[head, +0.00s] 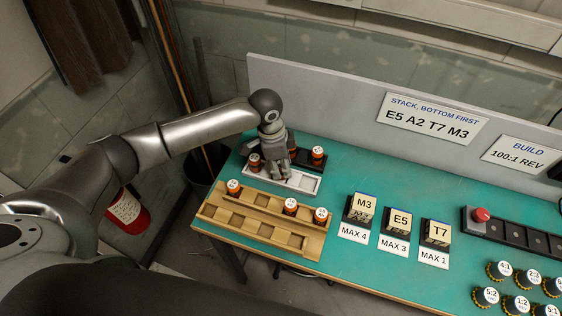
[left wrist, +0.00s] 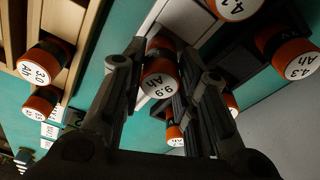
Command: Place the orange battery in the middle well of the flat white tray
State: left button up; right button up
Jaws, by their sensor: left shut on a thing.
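The flat white tray (head: 308,190) lies at the back left of the green bench, behind the wooden rack. An orange battery (head: 254,161) with a dark band shows at its left end. My left gripper (head: 281,171) points down over the tray's middle part. In the left wrist view its fingers (left wrist: 165,72) are shut on an orange battery (left wrist: 159,82) with a white numbered top. In the head view the fingers mostly hide the held battery. I cannot tell whether its base touches the well. My right gripper is not in view.
The wooden rack (head: 215,210) holds several orange batteries (head: 290,205). Another battery (head: 318,155) stands in a dark holder just behind the white tray. Lettered blocks (head: 401,220) and their cards stand to the right. A grey panel (head: 330,105) bounds the bench's back.

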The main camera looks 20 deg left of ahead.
pick_arm(q)
jog(key=shift+f, duration=0.15)
jog(key=shift+f, duration=0.2)
jog(key=o, duration=1.1)
jog(key=shift+r, duration=0.1)
jog(key=r+b, duration=0.1)
jog(key=r, duration=0.3)
jog(key=a+r, duration=0.1)
jog(key=r, duration=0.3)
jog(key=r+b, duration=0.1)
jog(key=r, duration=0.3)
jog(key=shift+s+a+b, duration=0.3)
jog(key=shift+a+b, duration=0.05)
